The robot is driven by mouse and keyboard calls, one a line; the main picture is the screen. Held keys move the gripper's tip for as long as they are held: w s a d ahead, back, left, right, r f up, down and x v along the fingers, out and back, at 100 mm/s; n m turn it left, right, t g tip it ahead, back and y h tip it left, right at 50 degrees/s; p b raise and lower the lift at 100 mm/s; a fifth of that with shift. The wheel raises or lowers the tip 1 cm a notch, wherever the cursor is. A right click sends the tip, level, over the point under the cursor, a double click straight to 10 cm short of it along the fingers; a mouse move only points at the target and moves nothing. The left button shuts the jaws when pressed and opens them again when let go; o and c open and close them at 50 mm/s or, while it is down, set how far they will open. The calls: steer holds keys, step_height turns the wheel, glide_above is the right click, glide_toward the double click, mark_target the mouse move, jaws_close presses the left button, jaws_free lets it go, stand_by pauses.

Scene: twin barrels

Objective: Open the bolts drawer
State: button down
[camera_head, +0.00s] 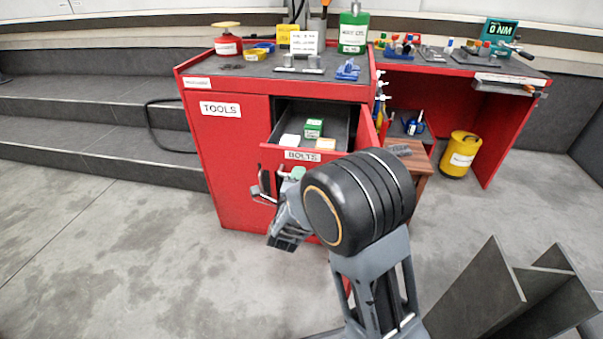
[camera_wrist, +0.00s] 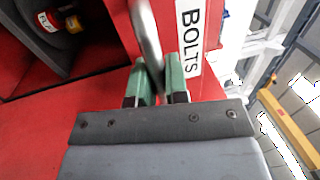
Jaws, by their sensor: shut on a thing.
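The bolts drawer (camera_head: 271,156) is pulled out of the red cabinet, with its inside in view. Its front carries a "BOLTS" label (camera_head: 302,156), which also shows in the wrist view (camera_wrist: 193,35). Small boxes lie in the drawer: a green one (camera_head: 314,128), a white one (camera_head: 290,140) and an orange-topped one (camera_head: 326,144). My gripper (camera_wrist: 157,80) is at the drawer front, its green-padded fingers shut on the metal bar handle (camera_wrist: 146,35). In the head view my arm hides part of the drawer front and most of the handle.
The red "TOOLS" door (camera_head: 226,150) is closed on the left. A brown wooden stool (camera_head: 421,162) stands close right of the drawer. A yellow canister (camera_head: 461,155) is under the right bench. Grey angled panels (camera_head: 510,290) stand at the front right. The floor (camera_head: 110,250) at left is clear.

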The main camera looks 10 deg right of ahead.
steer(key=shift+s, duration=0.1)
stand_by(0.3)
steer(key=c, duration=1.1)
jaws_free()
steer(key=shift+c, duration=0.2)
steer(key=shift+a, duration=0.1)
steer(key=p+v, duration=0.5)
steer(key=v, duration=0.8)
steer(key=shift+s, duration=0.4)
steer(key=shift+a, duration=0.1)
